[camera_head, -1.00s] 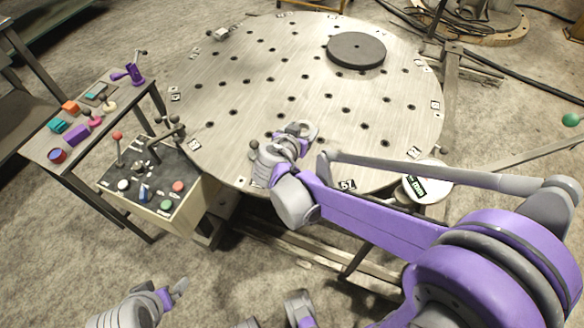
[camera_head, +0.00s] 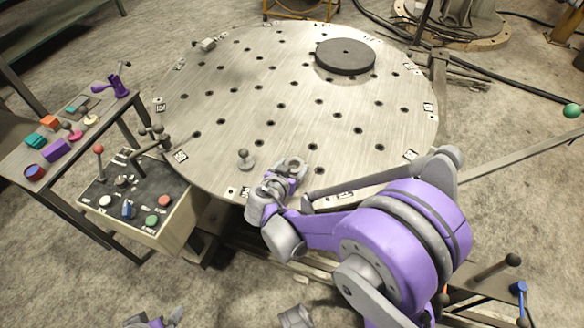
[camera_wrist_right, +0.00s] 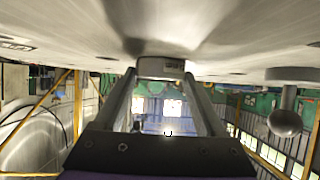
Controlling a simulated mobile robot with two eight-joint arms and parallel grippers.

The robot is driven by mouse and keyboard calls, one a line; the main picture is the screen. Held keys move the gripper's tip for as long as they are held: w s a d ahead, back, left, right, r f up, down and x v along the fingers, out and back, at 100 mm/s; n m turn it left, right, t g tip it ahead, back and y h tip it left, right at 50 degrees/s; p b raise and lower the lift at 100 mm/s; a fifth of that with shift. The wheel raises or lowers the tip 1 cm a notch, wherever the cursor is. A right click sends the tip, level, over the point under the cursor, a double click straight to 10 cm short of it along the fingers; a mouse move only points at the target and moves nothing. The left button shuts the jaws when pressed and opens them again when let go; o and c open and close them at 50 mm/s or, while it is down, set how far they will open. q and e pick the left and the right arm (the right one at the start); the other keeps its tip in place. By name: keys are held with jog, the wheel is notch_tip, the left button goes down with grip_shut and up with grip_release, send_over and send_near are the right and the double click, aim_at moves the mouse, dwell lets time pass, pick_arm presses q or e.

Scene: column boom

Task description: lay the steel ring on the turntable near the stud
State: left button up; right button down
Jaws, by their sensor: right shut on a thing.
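The steel ring (camera_head: 294,162) is grey and is held at the fingertips of my right gripper (camera_head: 287,171), over the front part of the round steel turntable (camera_head: 225,110). In the right wrist view, which is upside down, the ring (camera_wrist_right: 162,68) sits between the two finger ends, close to the turntable surface; I cannot tell whether it touches. The stud (camera_head: 244,156), a grey post with a round knob, stands left of the ring, apart from it. The stud also shows at the right of the right wrist view (camera_wrist_right: 286,122). My left gripper (camera_head: 174,317) is partly cut off at the bottom edge.
A black disc (camera_head: 345,58) lies at the turntable's back right, and a small metal block (camera_head: 205,45) at its back left. A control box (camera_head: 135,200) with levers and buttons stands left of the front rim. A side table (camera_head: 75,125) holds small coloured parts.

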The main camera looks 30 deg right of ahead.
grip_release()
jog(key=p+v, duration=0.2)
jog(key=v, duration=0.9)
jog(key=shift+s+a+r, duration=0.15)
jog(key=shift+a+r, duration=0.05)
jog(key=shift+r, duration=0.05)
jog(key=shift+s, duration=0.25)
jog(key=s+a+f+n+g+y, duration=0.1)
jog(key=s+n+g+y, duration=0.2)
jog(key=s+n+y, duration=0.6)
jog(key=s, duration=0.6)
jog(key=shift+a+f+n, duration=0.2)
jog(key=shift+f+n, duration=0.2)
jog(key=shift+s, duration=0.1)
